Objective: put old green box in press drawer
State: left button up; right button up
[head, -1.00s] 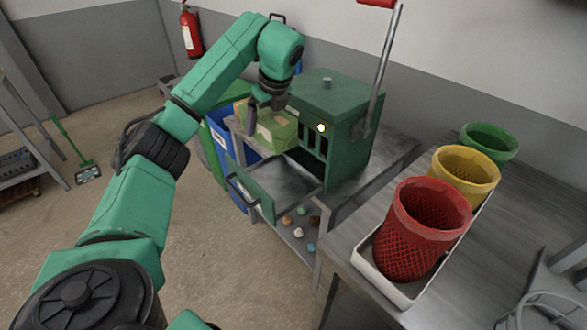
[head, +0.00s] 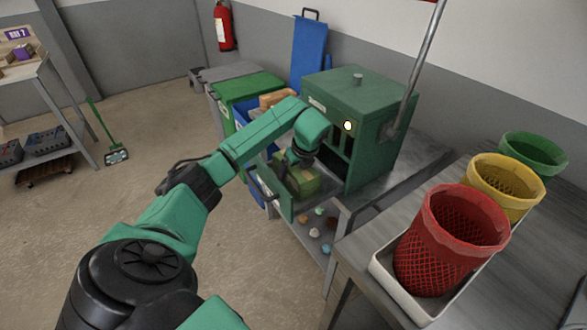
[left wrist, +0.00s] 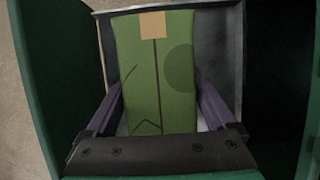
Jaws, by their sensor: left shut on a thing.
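The old green box (head: 303,179) is in the opened drawer area of the green press (head: 357,110). In the left wrist view the box (left wrist: 157,75) has a tan tape patch and a darker round stain. My left gripper (left wrist: 160,112) is shut on the box, one purple finger on each side. In the head view my left gripper (head: 299,160) reaches down over the press drawer (head: 270,194), which is pulled out, and partly hides the box. Grey drawer metal shows around the box in the wrist view; whether the box touches the floor I cannot tell. My right gripper is not in view.
The press lever (head: 414,75) rises at the right. Several small scraps lie on the shelf below the drawer. A green-lidded bin (head: 248,87) stands behind my arm.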

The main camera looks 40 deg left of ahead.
pick_arm(q)
jog(key=o, duration=1.1)
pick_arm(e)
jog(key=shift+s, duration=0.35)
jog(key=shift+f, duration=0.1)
pick_arm(q)
jog(key=b+v, duration=0.1)
jog(key=v, duration=0.8)
jog(key=shift+w+b, duration=0.15)
jog(key=shift+b, duration=0.15)
jog(key=shift+p+v, duration=0.5)
jog(key=shift+v, duration=1)
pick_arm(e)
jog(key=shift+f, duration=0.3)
pick_arm(q)
jog(key=shift+r, duration=0.15)
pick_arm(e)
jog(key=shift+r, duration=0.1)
